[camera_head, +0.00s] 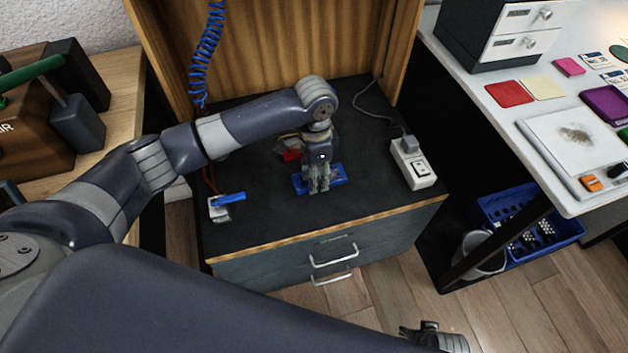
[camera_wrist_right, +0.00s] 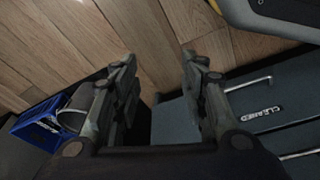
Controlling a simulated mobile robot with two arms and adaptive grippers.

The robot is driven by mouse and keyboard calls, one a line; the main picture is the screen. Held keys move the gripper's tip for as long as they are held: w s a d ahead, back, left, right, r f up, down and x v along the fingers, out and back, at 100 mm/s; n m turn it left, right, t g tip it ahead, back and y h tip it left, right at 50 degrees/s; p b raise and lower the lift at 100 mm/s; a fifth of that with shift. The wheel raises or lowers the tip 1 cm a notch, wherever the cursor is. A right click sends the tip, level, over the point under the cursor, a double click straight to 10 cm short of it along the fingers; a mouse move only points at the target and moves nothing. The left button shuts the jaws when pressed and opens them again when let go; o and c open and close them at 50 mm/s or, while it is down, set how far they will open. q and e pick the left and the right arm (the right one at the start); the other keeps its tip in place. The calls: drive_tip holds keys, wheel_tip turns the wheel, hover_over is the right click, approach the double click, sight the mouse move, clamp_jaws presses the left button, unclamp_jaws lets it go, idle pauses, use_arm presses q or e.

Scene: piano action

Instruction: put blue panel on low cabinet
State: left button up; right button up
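The low cabinet (camera_head: 370,213) has a dark top, a wood-edged front and drawers with bar handles; its drawer front also shows in the right wrist view (camera_wrist_right: 245,105). The blue panel (camera_head: 340,176) lies flat at the middle of the cabinet top, or just above it; I cannot tell if it touches. My left gripper (camera_head: 319,187) points down onto the panel and hides its middle; its grip is unclear. My right gripper (camera_head: 430,333) is at the bottom right, over the floor in front of the cabinet. In the right wrist view it (camera_wrist_right: 158,85) is open and empty.
A blue crate (camera_head: 560,235) and a bin (camera_head: 483,252) sit under the white table (camera_head: 480,88). Wooden floor is open in front.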

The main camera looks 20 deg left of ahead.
use_arm(q)
drive_tip(key=shift+a+f+b, duration=0.15)
drive_tip(key=shift+f+b, duration=0.35)
drive_tip(key=shift+f, duration=1.3)
use_arm(e)
drive_tip(key=r, duration=0.1)
drive_tip(key=w+r, duration=0.1)
drive_tip(key=r, duration=0.1)
drive_tip(key=shift+w+r, duration=0.1)
drive_tip(key=shift+r, duration=0.2)
use_arm(q)
drive_tip(key=o, duration=1.1)
use_arm(e)
drive_tip(key=shift+f, duration=0.2)
use_arm(q)
drive_tip(key=shift+o, duration=0.2)
use_arm(e)
drive_tip(key=shift+a, duration=0.1)
